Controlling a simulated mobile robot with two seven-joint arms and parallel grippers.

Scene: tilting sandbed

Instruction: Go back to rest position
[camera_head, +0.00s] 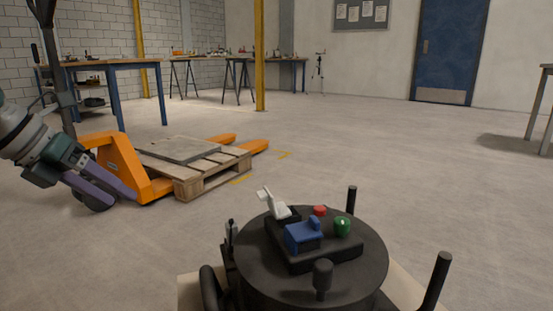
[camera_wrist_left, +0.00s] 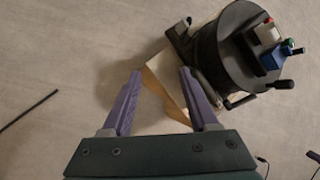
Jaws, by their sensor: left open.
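My left gripper (camera_head: 125,199) is at the left of the head view, open and empty, its purple fingers pointing down and right. In the left wrist view the two fingers (camera_wrist_left: 160,75) stand apart with nothing between them. A round black bed (camera_head: 355,270) stands low at the bottom centre of the head view, well to the right of the gripper. It also shows at the upper right of the left wrist view (camera_wrist_left: 213,60). On it sits a dark block with a white lever (camera_head: 272,204), a blue part (camera_head: 303,236), a red button (camera_head: 320,210) and a green knob (camera_head: 342,228). My right gripper is not seen.
An orange pallet jack (camera_head: 150,187) with a wooden pallet (camera_head: 205,178) stands just behind and beside my left gripper. A workbench (camera_head: 110,65) is behind it. A yellow post (camera_head: 260,60) and a blue door (camera_head: 450,50) are farther back. The floor between is clear.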

